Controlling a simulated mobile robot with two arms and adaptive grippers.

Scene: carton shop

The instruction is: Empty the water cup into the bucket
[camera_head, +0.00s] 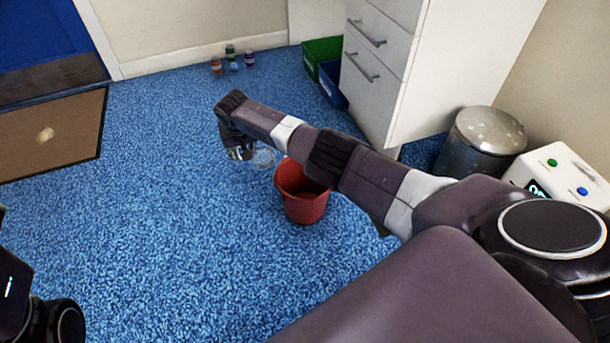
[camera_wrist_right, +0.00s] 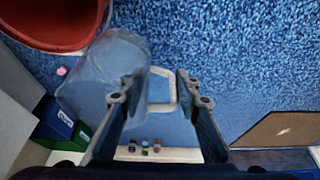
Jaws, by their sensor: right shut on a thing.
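The clear water cup (camera_head: 264,158) is held just left of the red bucket (camera_head: 302,193), which stands on the blue carpet. My right gripper (camera_head: 241,153) is shut on the cup's handle. In the right wrist view the see-through cup (camera_wrist_right: 98,75) has its handle (camera_wrist_right: 168,90) between the fingers of my right gripper (camera_wrist_right: 160,95). The bucket's rim (camera_wrist_right: 60,45) shows at the top left there, close to the cup. I cannot tell the water level. My left gripper is out of view; only dark parts of mine show at the left edge.
White drawers (camera_head: 384,60) stand behind the bucket, with a green bin (camera_head: 320,55) and a blue bin (camera_head: 332,88) beside them. A metal bin (camera_head: 482,140) and a white box (camera_head: 560,172) are at the right. Several small bottles (camera_head: 232,58) stand by the wall.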

